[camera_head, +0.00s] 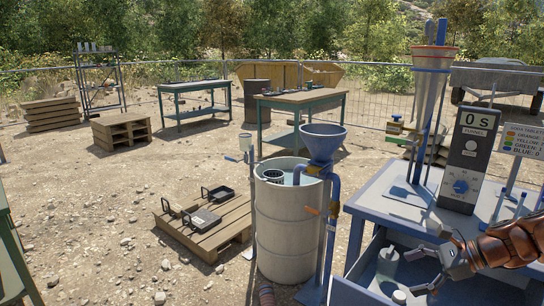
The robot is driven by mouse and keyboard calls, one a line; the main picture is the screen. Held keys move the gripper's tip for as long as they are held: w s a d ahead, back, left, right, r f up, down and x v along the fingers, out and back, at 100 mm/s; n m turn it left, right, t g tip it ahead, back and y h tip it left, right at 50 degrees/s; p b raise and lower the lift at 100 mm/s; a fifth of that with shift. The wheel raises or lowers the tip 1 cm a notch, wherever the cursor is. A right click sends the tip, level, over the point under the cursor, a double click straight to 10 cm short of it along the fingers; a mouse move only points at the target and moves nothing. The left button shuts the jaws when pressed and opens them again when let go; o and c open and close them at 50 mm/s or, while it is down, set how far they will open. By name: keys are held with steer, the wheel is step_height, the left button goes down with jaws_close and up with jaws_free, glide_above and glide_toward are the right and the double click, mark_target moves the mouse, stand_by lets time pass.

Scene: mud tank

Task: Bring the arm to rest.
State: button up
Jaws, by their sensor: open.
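My gripper (412,272) is at the lower right of the head camera view, reaching in from the right edge on my reddish-brown arm. Its metal fingers are spread open and point left, with nothing seen between them. It is over the lower front part of the blue bench (368,202). A pale bottle (387,263) stands just left of the fingers. A second small pale container (399,297) shows below them, cut by the picture's bottom edge. I cannot tell whether the fingers touch either one.
A grey box (466,157) reading "0 S" and a tall funnel (432,75) stand on the bench. A pale drum (285,228) with a blue funnel (323,141) stands left of it. Open gravel lies further left.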

steer(key=s+a+f+n+g+h+b, duration=0.25)
steer(key=s+a+n, duration=0.3)
steer(key=a, duration=0.35)
steer(key=s+a+f+n+g+h+b, duration=0.1)
steer(key=s+a+f+n+g, duration=0.15)
steer(key=s+a+n, duration=0.45)
steer(key=s+a+f+n+g+h+b, duration=0.1)
steer(key=s+f+n+h+b, duration=0.2)
steer(key=s, duration=0.6)
steer(key=s+a+f+n+g+h+b, duration=0.1)
steer(key=s+f+n+h, duration=0.3)
steer(key=s, duration=0.4)
step_height(320, 180, up, 25)
steer(key=s+p, duration=0.1)
steer(key=p, duration=2.3)
steer(key=shift+s+d+r+n+t+y, duration=0.2)
steer(key=shift+d+n+t+y, duration=0.1)
steer(key=shift+n+t+y, duration=0.15)
